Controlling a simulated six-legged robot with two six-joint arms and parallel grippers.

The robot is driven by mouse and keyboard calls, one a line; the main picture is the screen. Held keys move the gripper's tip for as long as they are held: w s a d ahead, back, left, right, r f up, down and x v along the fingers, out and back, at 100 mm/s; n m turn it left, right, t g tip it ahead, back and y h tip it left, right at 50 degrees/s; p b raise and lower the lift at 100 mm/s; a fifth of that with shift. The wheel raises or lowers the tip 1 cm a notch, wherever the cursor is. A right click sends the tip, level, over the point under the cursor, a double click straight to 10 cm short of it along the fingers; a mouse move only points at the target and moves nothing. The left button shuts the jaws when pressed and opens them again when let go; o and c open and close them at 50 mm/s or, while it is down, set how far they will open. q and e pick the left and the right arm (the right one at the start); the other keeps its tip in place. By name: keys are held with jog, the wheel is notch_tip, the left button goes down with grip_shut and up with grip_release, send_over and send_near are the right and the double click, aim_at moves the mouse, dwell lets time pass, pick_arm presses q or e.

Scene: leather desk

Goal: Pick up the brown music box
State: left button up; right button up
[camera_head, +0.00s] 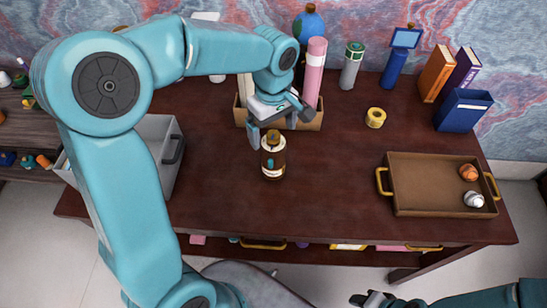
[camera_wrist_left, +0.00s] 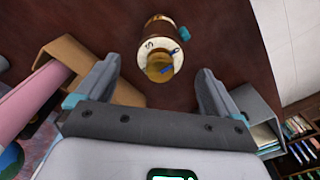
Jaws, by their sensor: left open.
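A small brown cylinder (camera_head: 273,160) with a pale label and a yellowish-brown top stands upright mid-desk; it looks like a bottle. It also shows in the left wrist view (camera_wrist_left: 162,47). No other thing clearly looks like a brown music box, and I cannot tell if this is it. My left gripper (camera_head: 277,122) is open and empty, just behind and above the cylinder in the head view. In the left wrist view its fingers (camera_wrist_left: 158,78) are spread, with the cylinder beyond them, apart from both. My right gripper (camera_head: 372,299) is partly seen at the bottom edge; its jaws are unclear.
A tan organizer (camera_head: 312,122) with a pink roll (camera_head: 315,66) stands close behind my left gripper. A grey bin (camera_head: 160,128) is at left, a brown tray (camera_head: 425,182) at right, and yellow tape (camera_head: 375,117) between. The desk in front of the cylinder is clear.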

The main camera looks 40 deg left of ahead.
aim_at(273, 159)
pick_arm(q)
notch_tip(273, 159, down, 5)
jog(key=shift+a+r, duration=0.15)
jog(key=shift+s, duration=0.1)
jog(key=c, duration=1.7)
jog(key=shift+r, duration=0.1)
